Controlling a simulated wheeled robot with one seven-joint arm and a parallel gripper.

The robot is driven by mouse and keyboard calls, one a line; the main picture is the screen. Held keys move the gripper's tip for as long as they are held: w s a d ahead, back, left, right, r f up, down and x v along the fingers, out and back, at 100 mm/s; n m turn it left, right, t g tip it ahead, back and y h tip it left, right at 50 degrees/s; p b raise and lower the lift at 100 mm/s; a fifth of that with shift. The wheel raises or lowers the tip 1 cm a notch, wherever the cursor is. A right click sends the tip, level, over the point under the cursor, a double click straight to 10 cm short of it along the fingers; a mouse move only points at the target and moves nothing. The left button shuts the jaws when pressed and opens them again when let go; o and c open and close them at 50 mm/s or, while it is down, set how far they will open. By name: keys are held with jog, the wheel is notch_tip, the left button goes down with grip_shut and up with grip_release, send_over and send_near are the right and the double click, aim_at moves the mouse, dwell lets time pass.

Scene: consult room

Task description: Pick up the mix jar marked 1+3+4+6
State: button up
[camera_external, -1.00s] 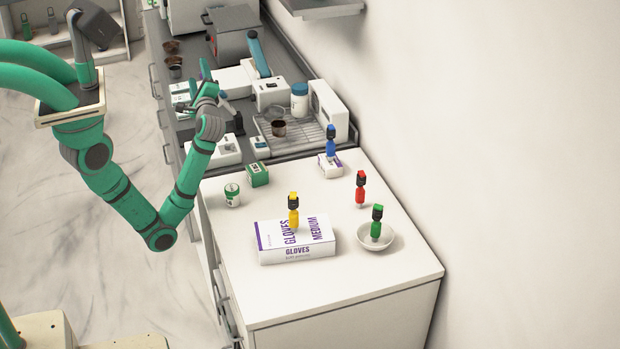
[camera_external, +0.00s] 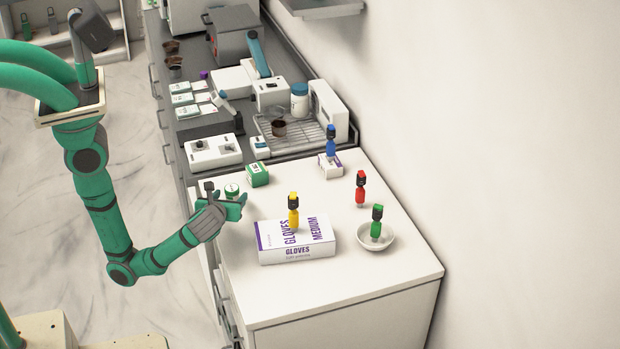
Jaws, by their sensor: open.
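A small white jar with a green label (camera_external: 232,189) stands on the white counter (camera_external: 350,287), near its left edge. Its marking is too small to read, so I cannot tell whether it says 1+3+4+6. My gripper (camera_external: 234,200) is open, low over the counter's left edge, right at this jar. Its fingers cover the jar's lower part in this view. I cannot tell whether they touch it or stand around it.
A green box (camera_external: 257,174) stands just behind the jar. A gloves box (camera_external: 297,254) with a yellow dropper (camera_external: 293,211) lies to the front right. A red dropper (camera_external: 360,189), a green dropper in a white bowl (camera_external: 388,241) and a blue dropper (camera_external: 331,142) stand further right.

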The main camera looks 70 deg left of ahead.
aim_at(236, 189)
jog(key=shift+x, duration=3.85)
jog(key=shift+r, duration=0.2)
jog(key=c, duration=1.1)
